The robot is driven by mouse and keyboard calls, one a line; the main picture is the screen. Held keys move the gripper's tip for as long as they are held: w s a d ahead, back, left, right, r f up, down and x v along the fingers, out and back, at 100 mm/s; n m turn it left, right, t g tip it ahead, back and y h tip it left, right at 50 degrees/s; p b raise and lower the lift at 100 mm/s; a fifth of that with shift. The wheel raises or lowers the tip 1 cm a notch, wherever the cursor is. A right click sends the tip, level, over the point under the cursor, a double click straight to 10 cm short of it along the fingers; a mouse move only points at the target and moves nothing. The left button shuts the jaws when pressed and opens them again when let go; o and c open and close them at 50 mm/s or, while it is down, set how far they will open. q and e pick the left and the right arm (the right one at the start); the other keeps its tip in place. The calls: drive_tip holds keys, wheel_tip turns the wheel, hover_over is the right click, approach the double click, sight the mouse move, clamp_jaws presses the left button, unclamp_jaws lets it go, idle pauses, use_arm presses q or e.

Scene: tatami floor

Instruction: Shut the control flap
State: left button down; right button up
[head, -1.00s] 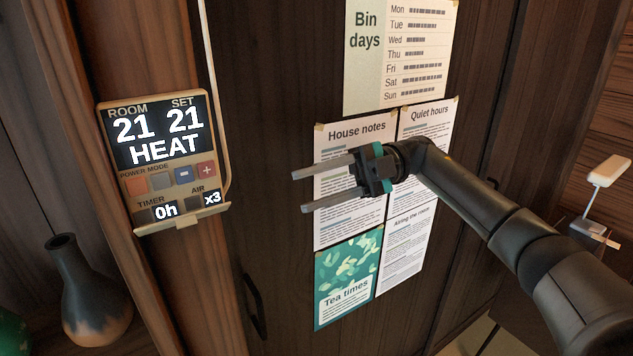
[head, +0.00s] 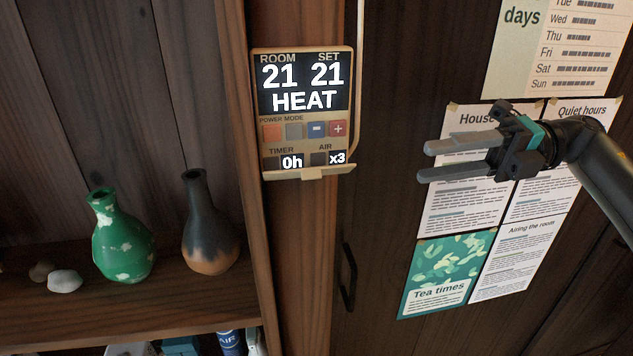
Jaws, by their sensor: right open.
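The control panel (head: 303,112) is mounted on the wooden post in the middle of the head view. Its screen reads ROOM 21, SET 21, HEAT, with several buttons and TIMER 0h and AIR x3 below. The control flap (head: 313,173) is hinged down along the panel's lower edge and sticks out, leaving the buttons uncovered. My right gripper (head: 424,162) is open and empty, its two fingers pointing left. It is to the right of the panel and flap, apart from both, in front of the posted notices. My left gripper is not in view.
House notes (head: 458,210) and other papers hang on the dark door behind my right gripper. A black door handle (head: 347,277) is below the panel. A green vase (head: 122,240), a dark vase (head: 208,225) and pale stones stand on the shelf at left.

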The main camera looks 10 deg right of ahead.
drive_tip(key=n+b, duration=0.1)
drive_tip(key=n, duration=0.4)
drive_tip(key=n+t+h, duration=0.3)
drive_tip(key=n+t, duration=0.1)
drive_tip(key=n, duration=1.3)
approach(315, 175)
drive_tip(key=x, duration=0.9)
drive_tip(key=shift+r+b, duration=0.15)
drive_tip(key=shift+b, duration=0.25)
drive_tip(key=shift+x, duration=0.75)
clamp_jaws()
